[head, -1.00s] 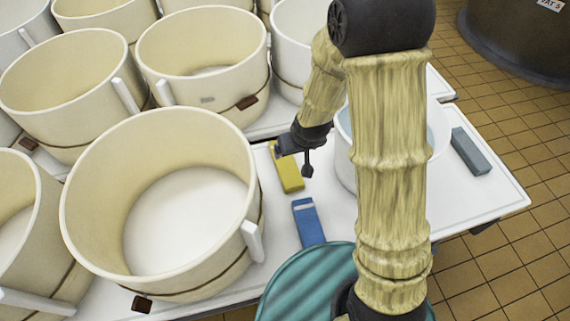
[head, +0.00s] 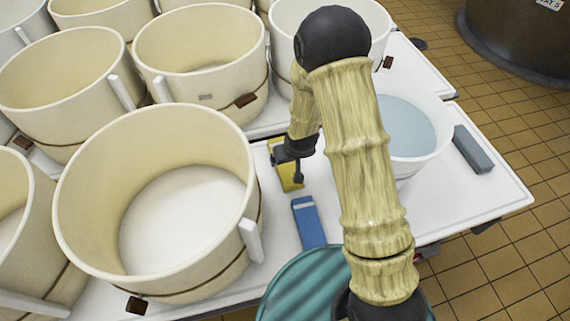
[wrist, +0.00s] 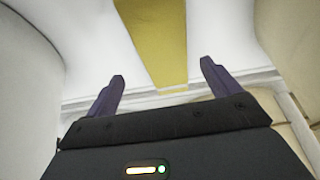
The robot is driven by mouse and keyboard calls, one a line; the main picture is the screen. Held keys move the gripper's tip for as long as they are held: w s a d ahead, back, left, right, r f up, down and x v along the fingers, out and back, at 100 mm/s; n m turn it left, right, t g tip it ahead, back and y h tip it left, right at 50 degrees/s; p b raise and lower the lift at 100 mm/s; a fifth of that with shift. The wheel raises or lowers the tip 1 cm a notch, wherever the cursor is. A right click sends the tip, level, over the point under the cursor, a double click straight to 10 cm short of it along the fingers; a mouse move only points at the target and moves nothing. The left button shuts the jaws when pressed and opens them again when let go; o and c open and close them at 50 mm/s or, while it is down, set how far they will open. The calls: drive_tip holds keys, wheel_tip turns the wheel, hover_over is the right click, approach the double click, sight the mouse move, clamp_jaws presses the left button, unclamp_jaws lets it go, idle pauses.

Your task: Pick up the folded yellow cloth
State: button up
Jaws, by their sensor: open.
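The folded yellow cloth (head: 290,177) lies on the white table between the big cream tub and the white basin. It also shows in the wrist view (wrist: 156,45), lying lengthwise ahead of the fingers. My gripper (head: 288,166) is over the cloth and hides part of it in the head view. In the wrist view my gripper (wrist: 162,80) is open, with one dark finger to each side of the cloth's line. Nothing is between the fingers at their tips except the view of the cloth's near end. I cannot tell the exact height of the fingers above it.
A blue object (head: 308,222) lies just in front of the cloth. A cream tub (head: 85,210) stands close on the left, and a white basin of water (head: 436,150) on the right. A grey block (head: 472,149) lies near the table's right edge.

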drive_tip(key=shift+f, duration=0.1)
drive_tip(key=x, duration=0.3)
drive_tip(key=b+x, duration=0.1)
drive_tip(key=x, duration=0.1)
drive_tip(key=shift+a+f, duration=0.2)
drive_tip(key=shift+a, duration=0.15)
drive_tip(key=shift+s+r, duration=0.1)
drive_tip(key=c, duration=1.2)
wheel_tip(320, 180, up, 10)
drive_tip(key=p, duration=0.2)
drive_tip(key=shift+a, duration=0.1)
